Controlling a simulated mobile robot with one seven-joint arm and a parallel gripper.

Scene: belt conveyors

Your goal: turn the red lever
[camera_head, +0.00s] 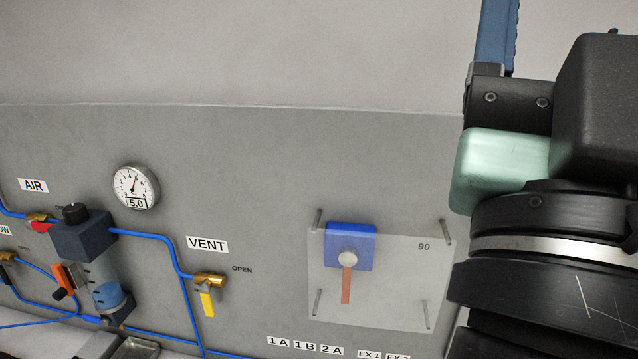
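A red lever (346,286) hangs straight down from a round pale knob (347,258) on a blue block (365,233) on the grey panel. A clear plate (390,290) on corner posts appears to cover the lever and most of the block. The number 90 is marked at the plate's upper right. A smaller red handle (41,227) is on the brass valve under the AIR label. My gripper (494,35) shows only in part, as a blue finger-like piece at the top right, apart from the lever. Its opening is not visible.
A pressure gauge (136,187), a blue regulator (82,236) with a clear bowl, and blue tubing (150,236) occupy the panel's left. A yellow-handled VENT valve (208,291) is left of the plate. The upper panel is clear. My dark arm fills the right side.

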